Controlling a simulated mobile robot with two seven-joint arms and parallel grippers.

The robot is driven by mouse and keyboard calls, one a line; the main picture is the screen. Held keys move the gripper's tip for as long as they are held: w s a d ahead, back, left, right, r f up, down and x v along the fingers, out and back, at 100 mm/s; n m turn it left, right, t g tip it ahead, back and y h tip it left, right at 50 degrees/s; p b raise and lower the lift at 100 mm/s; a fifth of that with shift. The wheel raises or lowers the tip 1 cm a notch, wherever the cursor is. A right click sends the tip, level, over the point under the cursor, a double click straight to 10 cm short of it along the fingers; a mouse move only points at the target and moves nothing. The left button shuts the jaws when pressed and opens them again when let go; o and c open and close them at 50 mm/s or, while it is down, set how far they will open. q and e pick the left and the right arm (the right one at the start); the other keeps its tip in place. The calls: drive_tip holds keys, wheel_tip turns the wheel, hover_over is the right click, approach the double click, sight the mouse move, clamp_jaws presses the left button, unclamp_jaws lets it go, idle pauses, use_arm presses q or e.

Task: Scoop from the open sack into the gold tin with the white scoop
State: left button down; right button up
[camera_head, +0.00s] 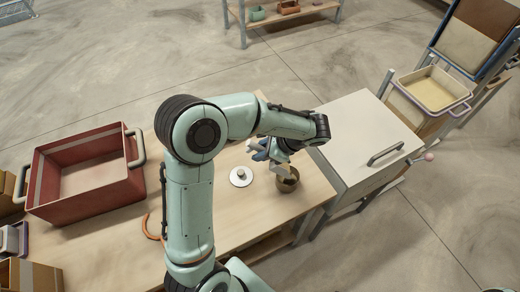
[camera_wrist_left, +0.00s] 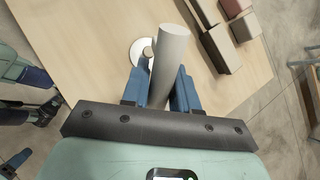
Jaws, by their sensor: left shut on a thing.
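My left gripper (camera_head: 266,152) reaches over the wooden table and is shut on the pale handle of the white scoop. In the left wrist view the scoop's handle (camera_wrist_left: 170,55) stands between the blue fingers (camera_wrist_left: 160,88). The gold tin (camera_head: 288,181) is on the table just below and right of the gripper. The scoop's pale head (camera_head: 279,170) shows at the tin's mouth; whether it touches the tin or carries anything, I cannot tell. I cannot make out the open sack in either view.
A white round lid with a knob (camera_head: 241,177) lies left of the tin. A red crate (camera_head: 84,205) stands at the table's left. A white cabinet with a handle (camera_head: 360,135) adjoins the right. Brown blocky things (camera_wrist_left: 220,48) appear in the wrist view.

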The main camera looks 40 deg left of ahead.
use_arm(q)
drive_tip(key=shift+w+d+r+g+y+p, duration=0.4)
drive_tip(key=shift+w+d+r+y+p, duration=0.15)
drive_tip(key=shift+d+p, duration=0.1)
use_arm(e)
drive_tip(key=shift+w+r, duration=0.95)
drive_tip(key=shift+w, duration=0.15)
use_arm(q)
drive_tip(key=s+a+f+t+h+b, duration=0.4)
drive_tip(key=a+f+t+h+b, duration=0.1)
drive_tip(key=h+b, duration=0.1)
drive_tip(key=shift+f+n+h+b, duration=0.35)
drive_tip(key=shift+f+n+h, duration=0.05)
drive_tip(key=shift+h, duration=0.45)
use_arm(e)
drive_tip(key=s+f, duration=0.7)
drive_tip(key=f, duration=0.1)
drive_tip(key=shift+s+f+g, duration=0.15)
drive_tip(key=shift+f+g, duration=0.15)
drive_tip(key=shift+f, duration=0.05)
use_arm(q)
drive_tip(key=shift+w, duration=0.1)
